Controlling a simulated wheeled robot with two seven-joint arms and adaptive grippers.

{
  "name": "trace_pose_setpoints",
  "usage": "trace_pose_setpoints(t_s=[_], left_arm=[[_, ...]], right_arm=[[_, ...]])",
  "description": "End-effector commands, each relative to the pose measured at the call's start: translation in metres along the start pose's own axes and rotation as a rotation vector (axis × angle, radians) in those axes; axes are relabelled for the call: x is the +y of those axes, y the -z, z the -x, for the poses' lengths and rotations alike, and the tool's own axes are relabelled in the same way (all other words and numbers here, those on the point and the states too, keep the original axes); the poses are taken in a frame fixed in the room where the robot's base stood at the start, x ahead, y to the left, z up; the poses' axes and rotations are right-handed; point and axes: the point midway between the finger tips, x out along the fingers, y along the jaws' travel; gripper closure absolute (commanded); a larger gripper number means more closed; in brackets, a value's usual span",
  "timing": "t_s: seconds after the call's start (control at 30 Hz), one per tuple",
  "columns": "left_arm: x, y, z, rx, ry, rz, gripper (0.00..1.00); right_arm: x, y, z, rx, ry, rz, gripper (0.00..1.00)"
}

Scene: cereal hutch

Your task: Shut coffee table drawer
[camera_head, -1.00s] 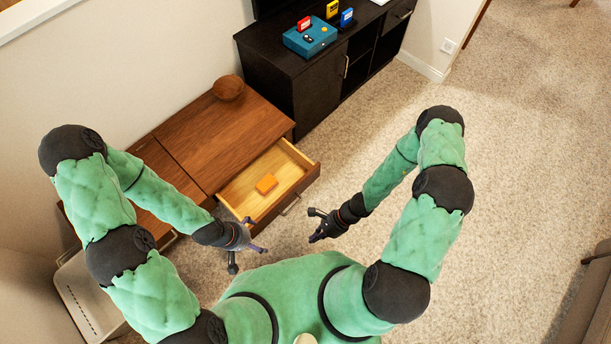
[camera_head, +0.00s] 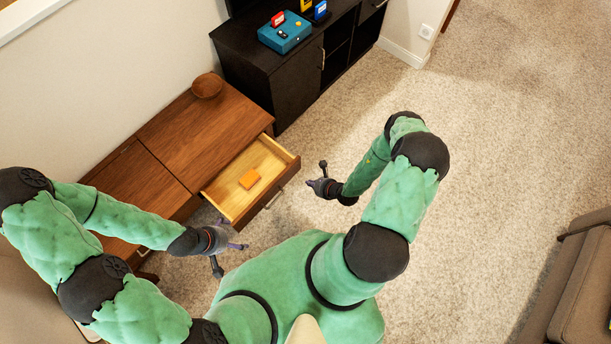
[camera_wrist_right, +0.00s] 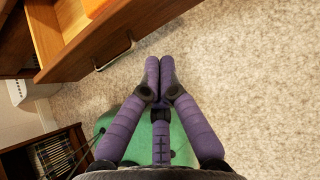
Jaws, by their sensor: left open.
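The wooden coffee table (camera_head: 196,135) stands against the wall on the left, and its drawer (camera_head: 237,193) is pulled out. An orange block (camera_head: 249,179) lies inside. The drawer front with its metal handle (camera_head: 274,199) faces right; the handle also shows in the right wrist view (camera_wrist_right: 115,60). My left gripper (camera_head: 229,256) is open and empty, just below the drawer's near corner.
A wooden bowl (camera_head: 207,85) sits on the table's far corner. A black cabinet (camera_head: 296,83) with a teal box (camera_head: 285,33) stands behind the table. A brown sofa (camera_head: 578,290) is at lower right. The carpet (camera_head: 480,150) right of the drawer is clear.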

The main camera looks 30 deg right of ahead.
Motion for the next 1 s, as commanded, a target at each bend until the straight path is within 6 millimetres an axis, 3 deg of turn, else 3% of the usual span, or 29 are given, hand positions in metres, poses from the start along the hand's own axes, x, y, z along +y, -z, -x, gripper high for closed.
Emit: trace_pose_setpoints(t_s=[0.43, 0.7, 1.0], left_arm=[[-0.012, 0.001, -0.034, 0.000, 0.000, 0.000, 0.00], [-0.015, 0.002, -0.042, 0.000, 0.000, 0.000, 0.00], [-0.015, 0.002, -0.043, 0.000, 0.000, 0.000, 0.00]], right_arm=[[0.002, 0.002, -0.086, -0.001, -0.005, 0.004, 1.00], [0.002, -0.023, -0.107, -0.001, -0.004, 0.004, 1.00], [0.001, -0.029, -0.110, 0.000, -0.003, 0.000, 1.00]])
